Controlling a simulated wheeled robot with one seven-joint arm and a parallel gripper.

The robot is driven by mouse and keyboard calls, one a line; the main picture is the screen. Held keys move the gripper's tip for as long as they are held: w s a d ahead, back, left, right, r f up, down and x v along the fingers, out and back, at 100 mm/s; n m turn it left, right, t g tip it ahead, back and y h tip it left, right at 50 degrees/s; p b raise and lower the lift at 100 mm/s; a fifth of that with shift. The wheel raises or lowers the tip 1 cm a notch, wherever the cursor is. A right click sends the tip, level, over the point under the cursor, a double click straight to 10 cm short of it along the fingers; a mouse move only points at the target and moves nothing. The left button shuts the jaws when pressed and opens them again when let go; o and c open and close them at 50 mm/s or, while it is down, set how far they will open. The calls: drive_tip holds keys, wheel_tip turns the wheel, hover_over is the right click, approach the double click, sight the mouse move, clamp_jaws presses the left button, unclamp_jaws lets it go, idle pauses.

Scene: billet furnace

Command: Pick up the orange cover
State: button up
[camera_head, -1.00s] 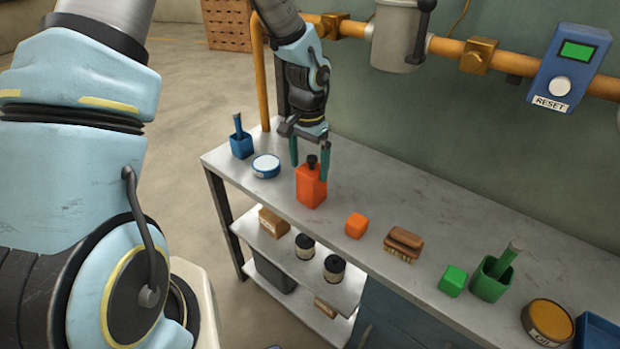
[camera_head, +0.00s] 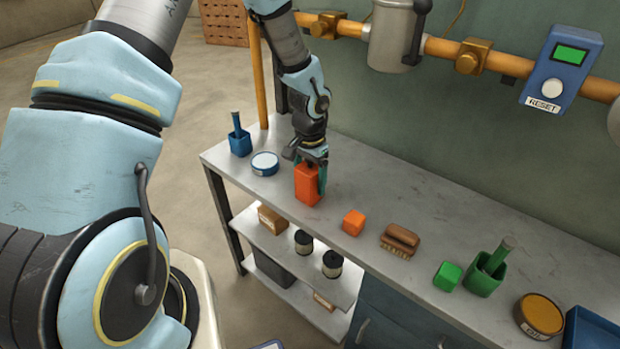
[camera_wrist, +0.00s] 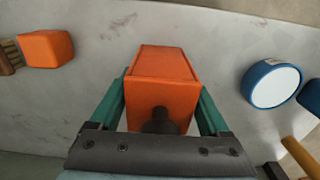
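The orange cover (camera_head: 308,187), a tall orange box with a dark knob on top, stands upright on the bench. In the wrist view the orange cover (camera_wrist: 163,80) fills the middle, with its knob towards me. My gripper (camera_head: 309,180) is directly above and around it, pointing down. In the wrist view, the green fingers of my gripper (camera_wrist: 160,100) stand on both sides of the cover. They look open, with very small gaps; firm contact does not show. In the head view the knob and one finger are mostly hidden.
On the bench (camera_head: 400,285), a blue-and-white round tin (camera_head: 265,163) and blue holder (camera_head: 240,142) are left of the cover. An orange cube (camera_head: 353,222), brush (camera_head: 399,241), green cube (camera_head: 447,276) and green holder (camera_head: 485,275) are to the right. A pipe (camera_head: 440,48) runs along the wall behind.

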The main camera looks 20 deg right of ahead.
drive_tip(key=c, duration=1)
drive_tip(key=shift+c, duration=0.8)
drive_tip(key=shift+r, duration=0.1)
